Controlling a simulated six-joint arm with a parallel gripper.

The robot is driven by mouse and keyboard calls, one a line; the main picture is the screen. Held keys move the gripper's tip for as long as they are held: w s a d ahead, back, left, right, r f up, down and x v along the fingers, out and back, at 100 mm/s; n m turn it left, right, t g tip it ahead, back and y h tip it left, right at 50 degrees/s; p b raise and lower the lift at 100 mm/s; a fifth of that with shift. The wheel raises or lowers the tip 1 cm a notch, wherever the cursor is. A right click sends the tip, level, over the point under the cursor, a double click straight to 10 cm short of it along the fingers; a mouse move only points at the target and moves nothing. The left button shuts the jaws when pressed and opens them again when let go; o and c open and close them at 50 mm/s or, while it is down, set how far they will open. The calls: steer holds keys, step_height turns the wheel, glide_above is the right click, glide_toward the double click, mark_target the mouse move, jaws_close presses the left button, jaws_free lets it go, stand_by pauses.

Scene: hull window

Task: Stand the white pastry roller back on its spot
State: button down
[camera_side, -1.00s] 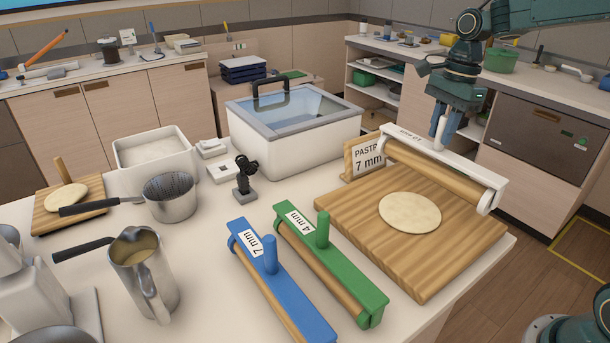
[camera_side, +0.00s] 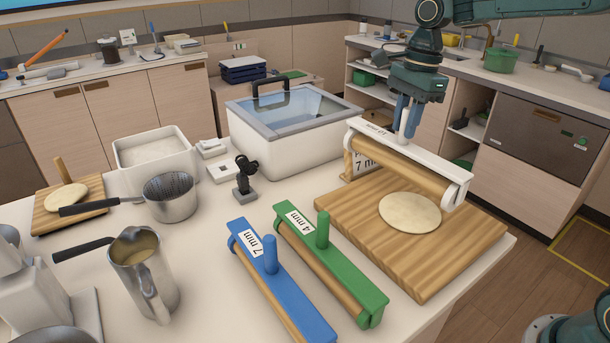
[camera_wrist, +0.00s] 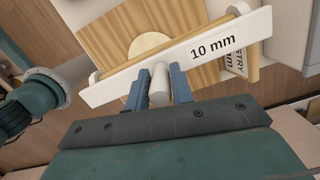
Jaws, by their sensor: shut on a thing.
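The white pastry roller (camera_side: 452,178) has a white frame marked 10 mm, a wooden roll and an upright handle peg. My gripper (camera_side: 408,122) is shut on that peg and holds the roller in the air over the back part of the wooden board. In the wrist view the blue fingers of my gripper (camera_wrist: 160,90) close on the white peg, and the 10 mm label shows on the white roller (camera_wrist: 215,45). A blue roller (camera_side: 285,290) marked 7 mm and a green roller (camera_side: 345,275) marked 4 mm lie side by side on the counter.
The wooden board (camera_side: 400,270) carries a flat dough disc (camera_side: 410,213). A pastry sign (camera_side: 364,168) stands at its back left, partly covered by the roller. A glass-lidded white box (camera_side: 292,125), a small black stand (camera_side: 245,178) and a metal jug (camera_side: 143,275) are on the counter.

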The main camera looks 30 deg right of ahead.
steer(key=a+r, duration=0.2)
steer(key=a, duration=1.4)
steer(key=a+r, duration=0.2)
steer(key=a, duration=1.4)
steer(key=s+a+f, duration=0.3)
steer(key=a+f, duration=0.4)
steer(key=a, duration=0.5)
steer(key=shift+s+f, duration=0.4)
steer(key=shift+f, duration=0.15)
steer(key=shift+f, duration=3.85)
